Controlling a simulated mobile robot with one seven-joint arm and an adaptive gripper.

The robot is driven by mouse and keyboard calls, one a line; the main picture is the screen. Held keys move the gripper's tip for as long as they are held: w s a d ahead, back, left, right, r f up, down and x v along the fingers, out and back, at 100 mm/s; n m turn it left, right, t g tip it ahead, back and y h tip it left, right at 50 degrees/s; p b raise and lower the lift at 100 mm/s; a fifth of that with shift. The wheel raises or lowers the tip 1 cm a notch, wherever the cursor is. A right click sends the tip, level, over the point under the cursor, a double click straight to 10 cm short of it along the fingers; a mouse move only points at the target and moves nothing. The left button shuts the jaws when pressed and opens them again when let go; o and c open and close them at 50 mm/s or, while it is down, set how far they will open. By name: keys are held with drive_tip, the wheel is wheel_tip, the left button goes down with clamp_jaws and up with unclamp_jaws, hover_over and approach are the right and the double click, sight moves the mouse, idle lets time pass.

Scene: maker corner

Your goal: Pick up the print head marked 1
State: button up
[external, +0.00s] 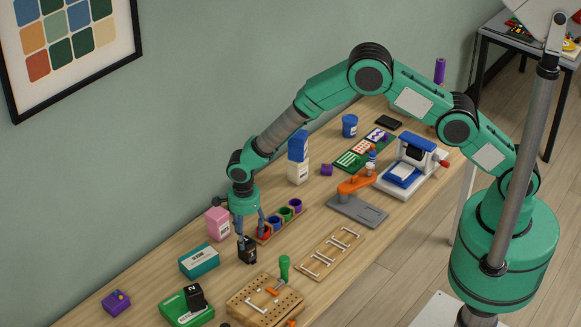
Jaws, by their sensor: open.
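A small black block (247,252), which looks like a print head, stands on the table right below my gripper; its mark is too small to read. A similar black print head (196,298) with a white 2 on it sits on a green box (181,314) at the front left. My gripper (250,232) is open and points down, its fingers at or just above the top of the unread block. I cannot tell whether the fingers touch it or stand around it.
A pink carton (218,223) is close on the left, and a teal box (199,260) lies nearer the front. A pegboard (262,304) and green-handled tool (284,267) are in front.

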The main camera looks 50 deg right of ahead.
sight(246, 241)
drive_tip(key=shift+f, duration=0.35)
drive_tip(key=shift+f, duration=0.1)
drive_tip(key=shift+w+f, duration=0.1)
drive_tip(key=shift+f, duration=2.4)
clamp_jaws()
